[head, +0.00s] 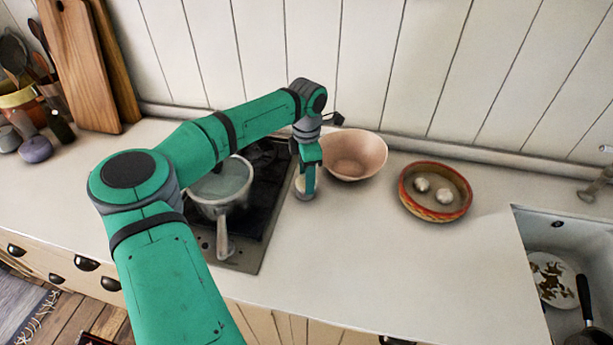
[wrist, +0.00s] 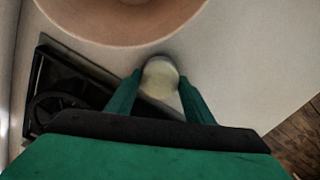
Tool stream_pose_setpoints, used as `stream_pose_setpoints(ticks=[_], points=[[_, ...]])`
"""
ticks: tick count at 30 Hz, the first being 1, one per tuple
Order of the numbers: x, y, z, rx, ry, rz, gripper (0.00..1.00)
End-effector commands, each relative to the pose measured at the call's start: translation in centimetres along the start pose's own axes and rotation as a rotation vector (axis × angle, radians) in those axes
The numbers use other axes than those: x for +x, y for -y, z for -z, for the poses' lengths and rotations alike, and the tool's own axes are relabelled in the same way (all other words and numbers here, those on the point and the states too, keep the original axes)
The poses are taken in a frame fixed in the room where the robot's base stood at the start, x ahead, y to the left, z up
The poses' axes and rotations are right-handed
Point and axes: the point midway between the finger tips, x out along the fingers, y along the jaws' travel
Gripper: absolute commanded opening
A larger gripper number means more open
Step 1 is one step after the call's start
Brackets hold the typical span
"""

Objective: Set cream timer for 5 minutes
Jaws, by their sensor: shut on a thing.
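The cream timer (head: 301,187) stands on the counter just right of the stove, left of the pink bowl, partly covered by my gripper in the head view. In the wrist view the timer (wrist: 160,77) shows its round pale top between the fingers. My gripper (head: 307,184) points down at the timer, and in the wrist view the two green fingers (wrist: 159,92) sit on either side of it, shut on it. No dial marks can be read at this size.
A pink bowl (head: 355,155) stands close behind the timer. A pot (head: 221,186) sits on the stove (head: 255,222) to the left. A patterned bowl (head: 434,210) with two pale round things is to the right. The sink (head: 532,220) is at far right. The counter in front is clear.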

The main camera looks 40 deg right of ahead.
Motion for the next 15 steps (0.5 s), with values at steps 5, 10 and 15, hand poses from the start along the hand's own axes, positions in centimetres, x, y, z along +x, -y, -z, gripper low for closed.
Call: stream_pose_setpoints(ticks=[5,10,15], points=[[0.05,-0.10,0.12,0.037,-0.002,-0.002,0.25],[0.05,-0.10,0.12,0.045,-0.002,-0.002,0.25],[0.06,-0.11,0.13,0.045,-0.001,-0.003,0.25]])
